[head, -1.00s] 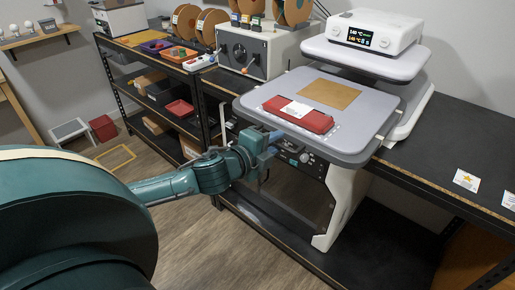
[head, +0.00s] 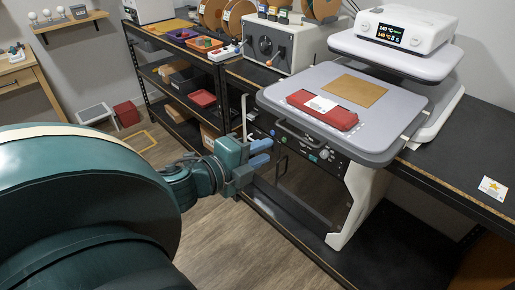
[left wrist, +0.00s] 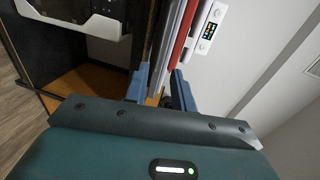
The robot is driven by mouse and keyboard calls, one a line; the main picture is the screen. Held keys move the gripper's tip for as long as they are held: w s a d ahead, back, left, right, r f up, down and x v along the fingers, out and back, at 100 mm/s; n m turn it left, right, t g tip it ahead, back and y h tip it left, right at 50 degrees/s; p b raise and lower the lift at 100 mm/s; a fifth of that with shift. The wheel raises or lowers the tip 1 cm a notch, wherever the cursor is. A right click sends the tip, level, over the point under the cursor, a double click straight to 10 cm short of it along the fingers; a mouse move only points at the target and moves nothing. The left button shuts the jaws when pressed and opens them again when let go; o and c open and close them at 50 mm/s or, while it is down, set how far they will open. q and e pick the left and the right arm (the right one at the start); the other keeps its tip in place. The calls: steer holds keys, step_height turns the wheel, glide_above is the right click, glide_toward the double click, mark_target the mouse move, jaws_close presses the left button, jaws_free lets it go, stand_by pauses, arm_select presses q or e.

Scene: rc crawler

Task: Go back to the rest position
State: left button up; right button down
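My left gripper (head: 266,153) is in front of the heat press, to the left of and below its grey lower plate (head: 384,136). Its two blue fingers are apart, with nothing held between them. In the left wrist view the fingers (left wrist: 158,86) also stand apart, with only background showing in the gap. My right gripper is in neither view.
On the lower plate lie a red flat case (head: 335,117) with a white label and a tan sheet (head: 355,90). The black bench (head: 478,150) extends right. A black shelf rack (head: 165,75) stands behind left. Wooden floor (head: 225,235) is open below.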

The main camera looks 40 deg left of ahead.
arm_select(q)
steer(key=shift+s, duration=0.3)
stand_by(0.4)
steer(key=s+d+f+n+g, duration=0.1)
steer(key=s+f+n+g, duration=0.1)
steer(key=f+n, duration=0.35)
steer(key=s+d+f+n+g, duration=0.1)
steer(key=s+f+n, duration=0.15)
steer(key=f, duration=0.65)
steer(key=s+d+f+n+g+h, duration=0.2)
steer(key=d+f+n, duration=0.5)
steer(key=d, duration=0.7)
step_height(320, 180, down, 2)
steer(key=shift+s+d+f+n+p, duration=0.25)
steer(key=shift+d+n+p, duration=0.1)
steer(key=shift+n+p, duration=0.05)
